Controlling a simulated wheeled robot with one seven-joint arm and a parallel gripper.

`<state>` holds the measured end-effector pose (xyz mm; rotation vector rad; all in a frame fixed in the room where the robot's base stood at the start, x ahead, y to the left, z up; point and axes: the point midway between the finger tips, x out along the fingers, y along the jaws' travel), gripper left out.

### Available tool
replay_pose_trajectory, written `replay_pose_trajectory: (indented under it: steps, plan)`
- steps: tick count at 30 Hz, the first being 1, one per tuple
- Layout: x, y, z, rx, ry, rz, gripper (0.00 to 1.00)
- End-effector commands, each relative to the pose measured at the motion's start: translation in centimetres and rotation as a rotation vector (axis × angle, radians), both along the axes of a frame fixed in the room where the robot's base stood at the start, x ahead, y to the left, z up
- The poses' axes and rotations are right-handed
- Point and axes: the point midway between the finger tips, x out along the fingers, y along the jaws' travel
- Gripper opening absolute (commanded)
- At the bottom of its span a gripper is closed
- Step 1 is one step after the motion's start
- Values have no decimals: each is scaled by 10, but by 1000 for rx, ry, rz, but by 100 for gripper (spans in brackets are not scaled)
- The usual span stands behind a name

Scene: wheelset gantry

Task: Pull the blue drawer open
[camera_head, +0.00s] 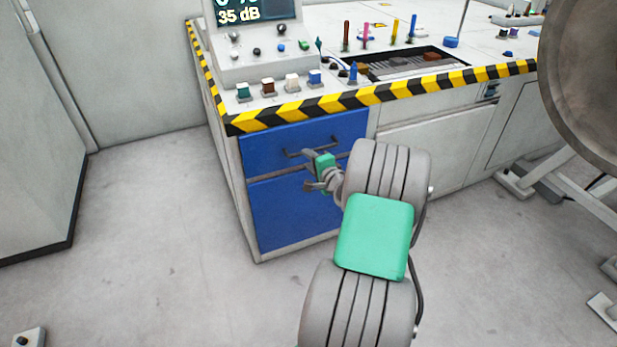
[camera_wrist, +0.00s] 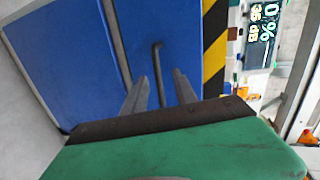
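The blue drawer (camera_head: 275,141) is the upper of two blue fronts on the grey cabinet and looks flush with it. Its dark bar handle (camera_head: 296,153) is partly hidden by my gripper in the body camera view. My gripper (camera_head: 310,168) is in front of the blue fronts, near the handle. In the wrist view the drawer front (camera_wrist: 165,18) lies sideways, and the handle (camera_wrist: 157,62) shows between the two grey fingertips (camera_wrist: 161,75). The fingers are apart, one on each side of the handle in the picture. I cannot tell whether they touch it or how deep they reach.
A larger blue front (camera_head: 290,212) lies below the drawer. The worktop overhangs above with a yellow-black striped edge (camera_head: 370,97), carrying a display box (camera_head: 260,62) and several knobs. A big grey wheel (camera_head: 590,70) stands at right.

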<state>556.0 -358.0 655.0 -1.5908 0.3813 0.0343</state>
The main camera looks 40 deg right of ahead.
Motion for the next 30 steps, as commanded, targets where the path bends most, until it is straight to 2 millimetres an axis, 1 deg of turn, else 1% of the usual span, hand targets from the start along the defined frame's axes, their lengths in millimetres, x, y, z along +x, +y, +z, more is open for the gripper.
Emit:
replay_pose_trajectory:
  steps: [1,3,5,13,15,18,26,30]
  plan:
    - [-7,-16,-14,30,-38,-43,34]
    - [-9,-25,-15,51,-68,-70,34]
    - [-4,-28,-14,53,-73,-73,34]
    - [44,-40,-24,51,-71,-69,34]
    - [53,-43,-25,50,-70,-70,34]
    - [60,-46,-26,50,-69,-71,34]
    - [62,-46,-25,50,-68,-71,33]
    - [62,-46,-25,50,-68,-71,22]
